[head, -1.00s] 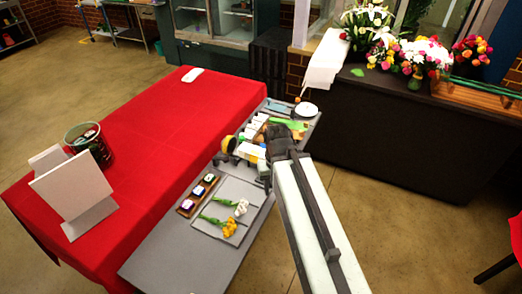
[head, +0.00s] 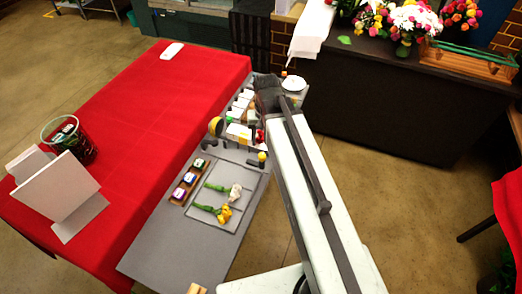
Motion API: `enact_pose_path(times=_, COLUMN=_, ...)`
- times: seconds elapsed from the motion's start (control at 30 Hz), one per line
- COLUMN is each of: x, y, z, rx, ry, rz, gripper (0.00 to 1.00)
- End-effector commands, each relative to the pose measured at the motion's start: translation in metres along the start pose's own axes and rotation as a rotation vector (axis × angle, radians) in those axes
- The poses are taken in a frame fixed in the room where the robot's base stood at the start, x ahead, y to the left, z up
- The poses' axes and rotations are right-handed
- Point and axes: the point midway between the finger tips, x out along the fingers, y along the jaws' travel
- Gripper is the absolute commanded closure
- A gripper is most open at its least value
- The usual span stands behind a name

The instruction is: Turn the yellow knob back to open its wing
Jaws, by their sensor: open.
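A small yellow knob-like piece (head: 262,156) sits at the right edge of the grey bench, just below a red piece (head: 259,136). A larger round yellow part (head: 215,126) stands at the left of the white and grey fixture (head: 238,132). I cannot tell for sure which yellow part is the knob, or how any wing is set. My gripper (head: 268,95) is the dark end of my arm, above the far part of the bench, beyond both yellow parts. Its fingers are hard to make out. It appears to touch neither yellow part.
A grey tray (head: 238,216) holds a yellow and a white flower. A wooden rack (head: 180,192) with small jars lies left of it. A red-covered table (head: 130,115) borders the bench on the left, and a dark counter (head: 400,110) stands behind right.

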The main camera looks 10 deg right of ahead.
Motion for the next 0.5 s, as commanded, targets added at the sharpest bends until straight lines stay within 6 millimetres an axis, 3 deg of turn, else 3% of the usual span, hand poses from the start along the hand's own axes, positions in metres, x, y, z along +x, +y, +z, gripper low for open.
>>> enact_pose_path(times=0.5, x=0.077, y=0.001, z=0.000, rx=-0.001, ry=0.000, rz=0.001, gripper=0.50)
